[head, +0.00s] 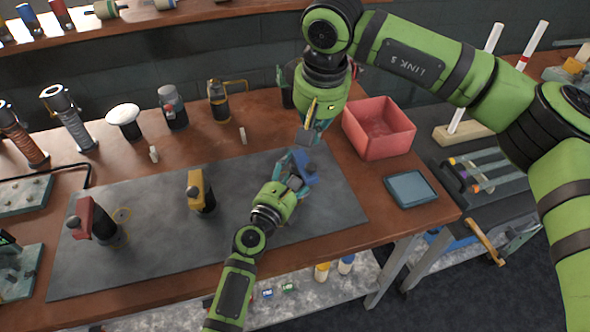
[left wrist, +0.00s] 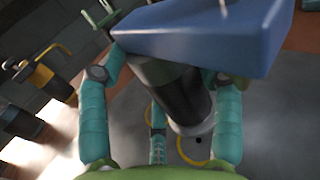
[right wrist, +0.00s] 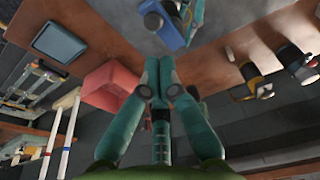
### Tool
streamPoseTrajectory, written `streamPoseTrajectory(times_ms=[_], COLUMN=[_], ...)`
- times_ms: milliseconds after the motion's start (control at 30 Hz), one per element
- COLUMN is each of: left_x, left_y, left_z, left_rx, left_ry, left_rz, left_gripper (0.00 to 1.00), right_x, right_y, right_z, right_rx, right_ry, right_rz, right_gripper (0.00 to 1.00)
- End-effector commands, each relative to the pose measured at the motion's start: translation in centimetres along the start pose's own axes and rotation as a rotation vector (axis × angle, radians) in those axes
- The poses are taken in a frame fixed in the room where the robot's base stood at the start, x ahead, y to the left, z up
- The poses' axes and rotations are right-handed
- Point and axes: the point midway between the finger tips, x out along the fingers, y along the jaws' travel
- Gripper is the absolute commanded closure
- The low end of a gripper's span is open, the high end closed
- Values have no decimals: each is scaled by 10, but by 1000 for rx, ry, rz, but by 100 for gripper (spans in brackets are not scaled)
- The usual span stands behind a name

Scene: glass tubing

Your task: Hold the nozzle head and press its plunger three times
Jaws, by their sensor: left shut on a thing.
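The blue nozzle head (head: 306,168) is over the right part of the grey mat, with a dark cylindrical body (left wrist: 168,88) below its blue top (left wrist: 210,38) in the left wrist view. My left gripper (head: 293,180) is shut on it, with teal fingers on both sides of the dark body. Its lower end is near a yellow ring on the mat; I cannot tell whether it touches. My right gripper (head: 308,132) hangs above and behind it, fingertips together (right wrist: 159,85) and empty, apart from the blue head (right wrist: 170,32). The plunger is not clearly visible.
A red nozzle head (head: 92,218) and a yellow one (head: 200,190) stand on the mat (head: 150,265) to the left. A red bin (head: 378,128) and a blue-grey tray (head: 411,189) lie to the right. Several bottles and tubes line the back left.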

Motion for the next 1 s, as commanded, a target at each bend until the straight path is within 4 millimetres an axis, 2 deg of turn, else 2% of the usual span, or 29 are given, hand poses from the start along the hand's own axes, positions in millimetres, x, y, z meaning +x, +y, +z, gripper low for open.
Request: streamPoseTrajectory(times_ms=[167, 400, 600, 767, 1000], left_x=[0, 0, 0, 0, 0], left_y=[0, 0, 0, 0, 0], left_z=[-2, -2, -2, -2, -2], left_rx=[2, 2, 2, 2, 2], left_ry=[4, 4, 4, 3, 3], left_rz=[0, 0, 0, 0, 0], left_gripper=[81, 81, 81, 81, 81], right_x=[-23, -75, -107, -118, -120], right_y=[0, 0, 0, 0, 0], right_z=[-1, 0, 0, 0, 0], right_rx=[0, 0, 1, 0, 0], right_ry=[5, 5, 4, 1, 1], right_rz=[0, 0, 0, 0, 0], right_gripper=[100, 100, 100, 100, 100])
